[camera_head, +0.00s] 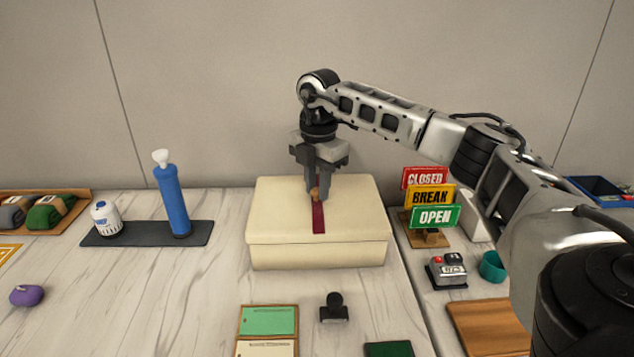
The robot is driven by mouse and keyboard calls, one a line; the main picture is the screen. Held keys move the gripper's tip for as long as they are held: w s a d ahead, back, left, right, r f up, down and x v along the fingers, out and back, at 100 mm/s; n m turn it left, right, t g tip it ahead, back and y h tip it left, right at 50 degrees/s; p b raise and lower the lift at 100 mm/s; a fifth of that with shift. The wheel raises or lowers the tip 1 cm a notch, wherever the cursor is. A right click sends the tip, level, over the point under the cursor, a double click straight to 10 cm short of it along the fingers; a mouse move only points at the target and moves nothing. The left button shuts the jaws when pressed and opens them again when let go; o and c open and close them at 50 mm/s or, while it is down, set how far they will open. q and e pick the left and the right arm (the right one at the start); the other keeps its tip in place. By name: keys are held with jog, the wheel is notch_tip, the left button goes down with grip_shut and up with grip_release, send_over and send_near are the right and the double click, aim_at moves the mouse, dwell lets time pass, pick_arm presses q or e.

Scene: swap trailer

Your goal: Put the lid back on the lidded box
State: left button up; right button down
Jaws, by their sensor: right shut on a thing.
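The lidded box (318,256) is cream and stands at the back middle of the marble-like table. Its cream lid (274,213) lies over the box and looks level; I cannot tell whether it is fully seated. A dark red strip (319,219) runs across the lid, with a small tan knob (314,193) at the middle. My right gripper (317,193) points down over the lid and is shut on the knob. Its fingers partly hide the knob. My left gripper is not in view.
Signs (436,216) stand close to the box's right.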

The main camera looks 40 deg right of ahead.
jog(key=shift+p, duration=0.3)
dwell(0.9)
jog(key=shift+f, duration=0.95)
dwell(0.8)
dwell(1.0)
jog(key=c, duration=0.7)
grip_release()
jog(key=shift+o, duration=0.2)
